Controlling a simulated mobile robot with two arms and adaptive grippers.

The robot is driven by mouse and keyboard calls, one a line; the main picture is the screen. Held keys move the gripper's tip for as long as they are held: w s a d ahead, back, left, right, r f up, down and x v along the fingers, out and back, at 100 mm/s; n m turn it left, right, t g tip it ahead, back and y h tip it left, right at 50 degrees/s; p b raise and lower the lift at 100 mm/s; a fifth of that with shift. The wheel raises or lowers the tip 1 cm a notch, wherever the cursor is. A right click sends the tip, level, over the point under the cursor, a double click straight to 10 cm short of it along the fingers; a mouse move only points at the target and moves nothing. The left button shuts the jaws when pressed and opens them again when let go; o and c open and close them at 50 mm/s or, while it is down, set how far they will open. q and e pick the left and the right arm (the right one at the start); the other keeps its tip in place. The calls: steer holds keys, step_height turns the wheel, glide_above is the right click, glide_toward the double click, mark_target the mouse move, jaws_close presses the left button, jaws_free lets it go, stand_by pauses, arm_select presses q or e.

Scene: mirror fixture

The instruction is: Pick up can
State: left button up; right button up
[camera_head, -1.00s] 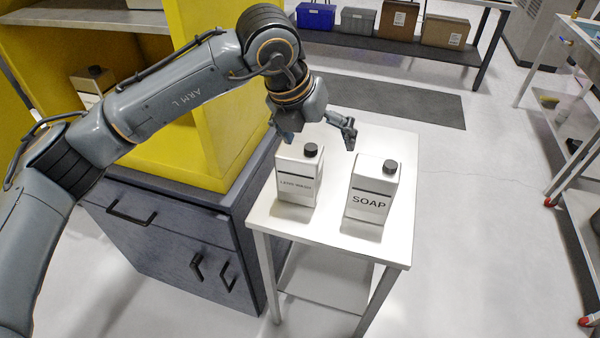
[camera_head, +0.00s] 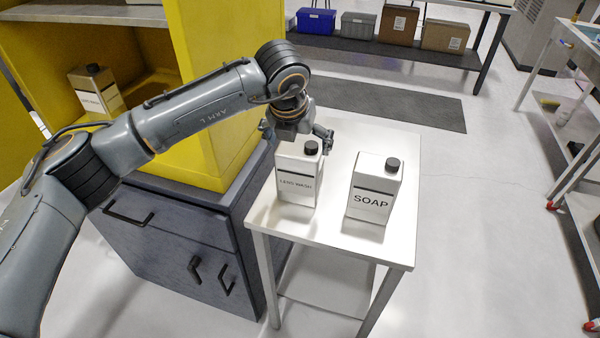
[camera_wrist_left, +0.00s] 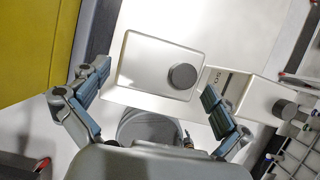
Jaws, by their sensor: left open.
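A white can marked LENS WASH (camera_head: 297,182), with a black cap, stands upright on the small white table (camera_head: 335,240). A like can marked SOAP (camera_head: 371,192) stands to its right, apart from it. My left gripper (camera_head: 297,136) is open and empty, above the lens wash can and behind its cap. In the left wrist view the top of the lens wash can (camera_wrist_left: 150,68) lies just ahead of and between my spread fingers (camera_wrist_left: 155,88); the right finger is close to its cap. The soap can (camera_wrist_left: 250,97) shows beyond that finger. Contact cannot be told.
A third white can (camera_head: 97,92) stands in the yellow cabinet (camera_head: 205,60) at left, above a dark drawer unit (camera_head: 170,240). Bins and boxes (camera_head: 357,24) sit on a rear shelf. A workbench (camera_head: 560,75) stands at right. Floor right of the table is clear.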

mark_target(300, 148)
arm_select(q)
steer(key=x, duration=0.3)
steer(key=shift+w+b, duration=0.15)
steer(key=shift+b, duration=0.2)
steer(key=shift+r, duration=0.1)
steer(key=c, duration=1.3)
steer(key=shift+r, duration=0.1)
steer(key=shift+c, duration=0.8)
